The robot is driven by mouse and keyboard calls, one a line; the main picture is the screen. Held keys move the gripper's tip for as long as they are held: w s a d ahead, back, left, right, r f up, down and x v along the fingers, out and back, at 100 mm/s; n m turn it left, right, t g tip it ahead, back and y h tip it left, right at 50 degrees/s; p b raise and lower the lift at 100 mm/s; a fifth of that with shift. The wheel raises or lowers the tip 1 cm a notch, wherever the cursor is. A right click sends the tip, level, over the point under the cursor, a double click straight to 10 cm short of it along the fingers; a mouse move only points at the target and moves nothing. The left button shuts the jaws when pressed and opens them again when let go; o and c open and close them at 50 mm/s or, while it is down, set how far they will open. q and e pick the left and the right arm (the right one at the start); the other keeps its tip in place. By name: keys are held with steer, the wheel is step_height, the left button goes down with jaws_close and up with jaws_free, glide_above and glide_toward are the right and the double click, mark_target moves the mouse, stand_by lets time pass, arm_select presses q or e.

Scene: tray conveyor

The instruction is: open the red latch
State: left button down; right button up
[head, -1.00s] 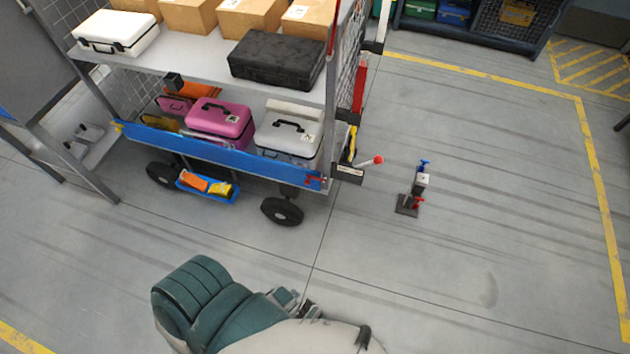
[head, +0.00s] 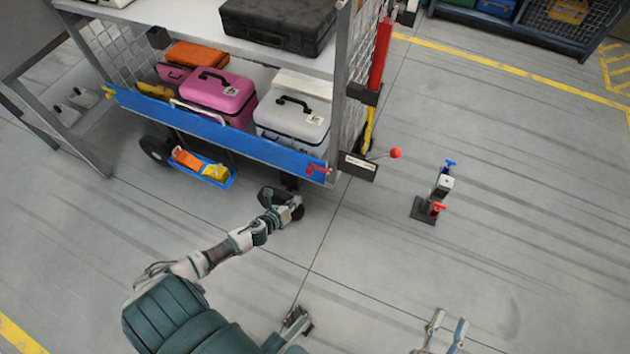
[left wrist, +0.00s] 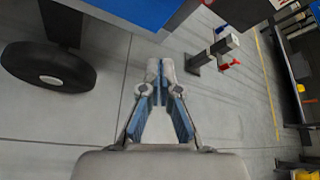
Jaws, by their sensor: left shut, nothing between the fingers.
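The red latch (head: 318,169) sits at the right end of the blue bar (head: 215,132) along the cart's lower shelf. My left gripper (head: 291,201) is below and left of the latch, in front of the cart's front wheel, and apart from the latch. In the left wrist view its fingers (left wrist: 160,68) meet at the tips with nothing between them. A small red bit shows at the top edge there; I cannot tell whether it is the latch. My right gripper (head: 447,328) is at the bottom right, its two fingers apart and empty.
A pink case (head: 218,92) and a grey case (head: 292,112) stand behind the bar. A red-knobbed lever (head: 395,153) sticks out right of the cart. A small post with blue and red handles (head: 445,184) stands on the floor.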

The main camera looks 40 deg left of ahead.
arm_select(q)
steer(key=shift+w+r+m, duration=0.25)
steer(key=shift+r+m, duration=0.05)
steer(key=shift+m, duration=0.1)
arm_select(e)
steer(key=shift+s+d+r+t, duration=0.2)
steer(key=shift+s+r+t, duration=0.1)
steer(key=shift+r, duration=0.35)
